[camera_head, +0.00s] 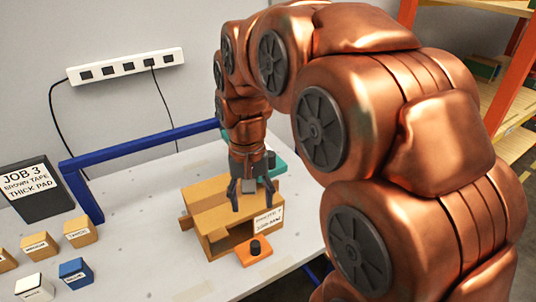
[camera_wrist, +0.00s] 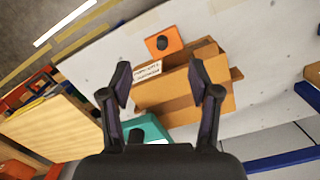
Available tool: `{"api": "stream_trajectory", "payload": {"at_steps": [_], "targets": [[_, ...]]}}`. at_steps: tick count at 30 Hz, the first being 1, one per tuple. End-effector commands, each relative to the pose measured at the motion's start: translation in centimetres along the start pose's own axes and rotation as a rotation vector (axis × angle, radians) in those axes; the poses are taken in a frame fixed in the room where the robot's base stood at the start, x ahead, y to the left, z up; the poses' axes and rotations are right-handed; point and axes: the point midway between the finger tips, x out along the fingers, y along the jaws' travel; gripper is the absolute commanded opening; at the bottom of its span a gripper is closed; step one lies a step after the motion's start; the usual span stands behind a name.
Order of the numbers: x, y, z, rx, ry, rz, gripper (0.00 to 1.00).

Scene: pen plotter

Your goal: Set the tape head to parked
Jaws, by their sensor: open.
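My copper arm reaches down over a cardboard box (camera_head: 207,200), with my gripper (camera_head: 247,192) above the box top. In the wrist view my gripper (camera_wrist: 160,80) is open, its two dark fingers wide apart with nothing between them. The box (camera_wrist: 183,90) lies beyond the fingertips and carries a white label (camera_head: 267,219). An orange block with a black knob (camera_head: 255,249) sits at the box's front; it also shows in the wrist view (camera_wrist: 163,42). A teal part (camera_head: 279,166) is behind the box, partly hidden by my gripper. I cannot tell which part is the tape head.
A dark sign (camera_head: 30,190) reads "JOB 3 BROWN TAPE THICK PAD". Several small tan blocks (camera_head: 40,246), a white block (camera_head: 34,288) and a blue block (camera_head: 75,273) stand at the left. A blue rail (camera_head: 140,146) edges the table. The table (camera_head: 150,225) is clear between blocks and box.

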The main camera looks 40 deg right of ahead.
Motion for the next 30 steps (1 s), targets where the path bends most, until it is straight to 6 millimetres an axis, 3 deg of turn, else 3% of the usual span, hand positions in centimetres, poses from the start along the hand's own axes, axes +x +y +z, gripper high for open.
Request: {"api": "stream_trajectory", "payload": {"at_steps": [6,15,21,30], "targets": [[-2.7,1.3,-7.8,0.218,0.03,-0.018,0.62],[-4.6,4.7,-16.2,0.479,0.06,-0.039,0.62],[-5.0,6.0,-18.5,0.56,0.069,-0.045,0.62],[-3.6,6.2,-18.9,0.572,0.066,-0.044,0.62]]}}
